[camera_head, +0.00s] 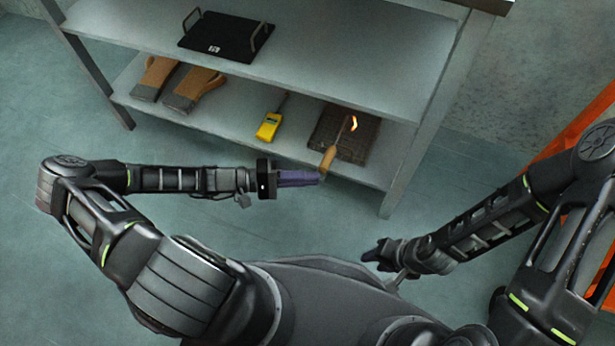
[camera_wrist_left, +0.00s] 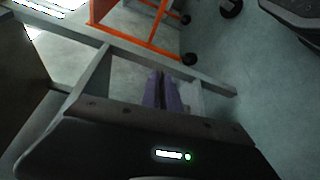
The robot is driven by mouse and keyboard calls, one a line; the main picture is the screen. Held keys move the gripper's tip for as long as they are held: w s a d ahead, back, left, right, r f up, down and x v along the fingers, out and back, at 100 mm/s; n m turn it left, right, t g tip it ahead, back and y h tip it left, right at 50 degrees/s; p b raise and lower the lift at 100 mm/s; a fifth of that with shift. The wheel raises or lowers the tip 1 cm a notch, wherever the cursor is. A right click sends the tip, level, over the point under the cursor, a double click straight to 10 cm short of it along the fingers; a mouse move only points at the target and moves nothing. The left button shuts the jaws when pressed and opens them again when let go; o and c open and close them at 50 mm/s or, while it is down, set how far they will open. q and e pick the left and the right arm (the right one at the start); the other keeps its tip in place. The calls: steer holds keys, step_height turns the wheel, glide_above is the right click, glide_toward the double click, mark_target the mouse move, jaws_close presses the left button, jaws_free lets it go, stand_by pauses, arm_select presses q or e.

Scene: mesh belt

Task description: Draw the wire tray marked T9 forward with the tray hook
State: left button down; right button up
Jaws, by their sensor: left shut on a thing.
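A hook tool with a tan wooden handle (camera_head: 327,160) and a thin shaft reaches up and right from my left gripper (camera_head: 318,178), in the head view. Its far end shows bright orange over a dark square piece. My left gripper, with purple fingers, is shut on the handle's lower end. The purple fingers also show close together in the left wrist view (camera_wrist_left: 163,90), where the tool cannot be made out. My right gripper (camera_head: 372,254) is low in the head view, away from the shelves, its jaws unclear. No wire tray with a readable T9 mark shows.
The dark square piece (camera_head: 358,151) lies on the lower shelf (camera_head: 220,112), with a yellow device (camera_head: 268,127) and tan gloves (camera_head: 190,90) to its left. A black handled tray (camera_head: 232,42) sits on the upper shelf (camera_head: 330,50). An orange frame (camera_wrist_left: 140,43) stands nearby.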

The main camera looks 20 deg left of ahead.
arm_select(q)
step_height(320, 180, up, 5)
steer(key=p, duration=0.3)
steer(key=shift+f+p, duration=0.1)
steer(key=shift+p, duration=0.3)
steer(key=shift+s, duration=0.1)
steer(key=s+p, duration=0.4)
steer(key=s, duration=0.7)
steer(key=shift+s+a, duration=0.4)
stand_by(0.6)
